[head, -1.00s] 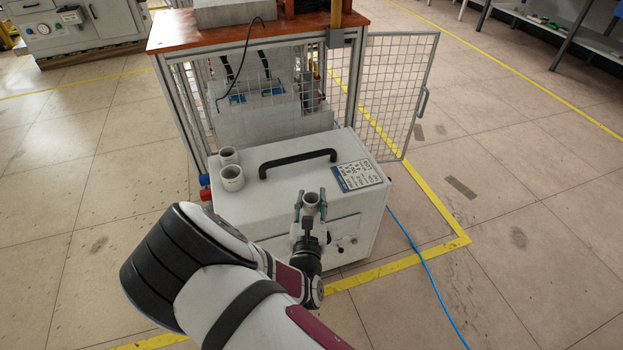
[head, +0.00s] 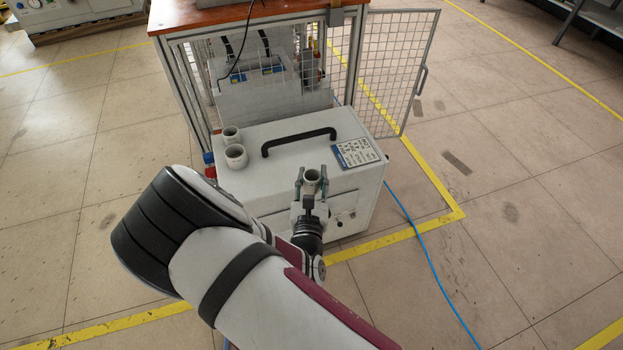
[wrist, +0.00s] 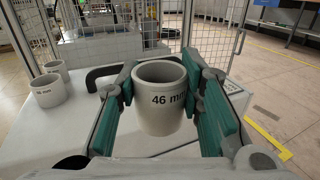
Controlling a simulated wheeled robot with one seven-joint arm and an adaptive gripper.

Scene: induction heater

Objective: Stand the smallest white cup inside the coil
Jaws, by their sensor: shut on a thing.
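My gripper (head: 312,180) is shut on a white cup (wrist: 160,105) marked "46 mm". The cup is upright between the two green-padded fingers, which press on its left and right sides. In the head view the held cup (head: 312,177) shows at the front edge of the white cabinet's top. Two other white cups stand upright at the left of that top: a nearer one (head: 236,157) and one behind it (head: 231,135). The nearer one (wrist: 47,92) has a label I cannot read fully. I cannot make out the coil in either view.
The white cabinet (head: 285,185) has a black handle (head: 298,138) and a printed panel (head: 357,152) on top. Behind it stands an orange-topped bench (head: 240,14) with mesh sides and an open mesh door (head: 397,75). A blue cable (head: 425,250) lies on the floor at right.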

